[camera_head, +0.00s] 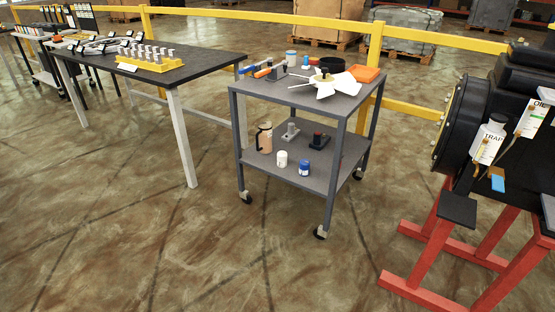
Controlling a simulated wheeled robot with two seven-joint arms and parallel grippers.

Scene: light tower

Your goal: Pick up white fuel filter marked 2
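No marking "2" can be read on anything at this distance. A small white cylinder (282,159) stands on the lower shelf of the grey cart (290,102), and a blue and white one (305,167) stands to its right. Another white canister (291,57) stands at the back of the cart's top. A white container (487,140) is on the black engine at the right. I cannot tell which of these is the fuel filter. Neither of my grippers is in view.
The cart top holds a white fan (324,86), an orange tray (363,73) and tools. A dark table (195,68) at left bears a yellow rack (150,63). The engine sits on a red stand (420,258). Yellow rails run behind. The floor in front is clear.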

